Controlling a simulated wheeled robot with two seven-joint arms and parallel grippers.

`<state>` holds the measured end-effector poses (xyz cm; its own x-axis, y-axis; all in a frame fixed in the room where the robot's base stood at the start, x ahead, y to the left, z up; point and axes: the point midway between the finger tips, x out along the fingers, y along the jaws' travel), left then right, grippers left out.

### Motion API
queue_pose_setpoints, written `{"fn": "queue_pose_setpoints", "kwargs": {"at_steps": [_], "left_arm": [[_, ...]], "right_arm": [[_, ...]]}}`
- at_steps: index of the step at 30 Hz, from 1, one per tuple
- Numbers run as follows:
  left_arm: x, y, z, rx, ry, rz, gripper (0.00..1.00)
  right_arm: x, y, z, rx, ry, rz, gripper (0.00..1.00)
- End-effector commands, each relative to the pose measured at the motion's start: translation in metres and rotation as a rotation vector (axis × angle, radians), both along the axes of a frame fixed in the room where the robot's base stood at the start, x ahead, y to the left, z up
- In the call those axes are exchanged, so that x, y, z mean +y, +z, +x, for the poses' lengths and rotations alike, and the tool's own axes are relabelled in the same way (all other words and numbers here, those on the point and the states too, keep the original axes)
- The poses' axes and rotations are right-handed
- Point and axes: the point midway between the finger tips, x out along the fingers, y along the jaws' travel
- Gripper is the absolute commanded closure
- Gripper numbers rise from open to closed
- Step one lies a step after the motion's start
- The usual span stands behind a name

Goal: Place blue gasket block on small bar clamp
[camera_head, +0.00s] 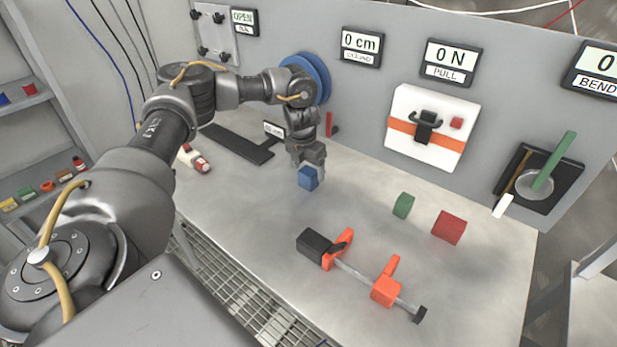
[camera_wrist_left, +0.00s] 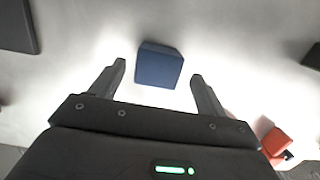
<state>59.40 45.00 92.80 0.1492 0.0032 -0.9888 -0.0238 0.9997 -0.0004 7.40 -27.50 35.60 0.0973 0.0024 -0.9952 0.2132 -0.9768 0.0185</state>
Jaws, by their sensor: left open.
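The blue gasket block (camera_head: 308,179) is a small blue cube at the middle of the table, just below my left gripper (camera_head: 307,162). In the left wrist view the block (camera_wrist_left: 160,66) shows between and slightly beyond the two fingertips of the left gripper (camera_wrist_left: 160,78). The fingers are apart, with a gap on each side of the block. The small bar clamp (camera_head: 362,275), with orange jaws, a grey bar and a black handle, lies on the table nearer the front, right of the block. An orange part of it (camera_wrist_left: 276,141) shows at the lower right of the wrist view. My right gripper is not seen.
A green block (camera_head: 404,205) and a red block (camera_head: 449,227) lie to the right of the blue block. A black flat piece (camera_head: 238,143) and a red-and-white bottle (camera_head: 194,159) lie left. A grey panel with displays stands behind. Table between block and clamp is clear.

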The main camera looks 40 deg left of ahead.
Motion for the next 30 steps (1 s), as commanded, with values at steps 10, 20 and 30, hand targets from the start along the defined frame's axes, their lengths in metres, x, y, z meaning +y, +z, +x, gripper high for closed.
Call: {"fn": "queue_pose_setpoints", "kwargs": {"at_steps": [10,20,30], "left_arm": [[0.003,-0.042,0.009,0.001,0.0,0.001,0.25],[0.003,-0.044,0.009,0.0,0.0,0.001,0.35],[0.003,-0.044,0.009,0.0,0.001,0.0,0.79]], "right_arm": [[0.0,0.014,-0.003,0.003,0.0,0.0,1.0],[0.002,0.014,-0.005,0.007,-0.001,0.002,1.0],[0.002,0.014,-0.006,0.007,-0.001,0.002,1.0]]}}
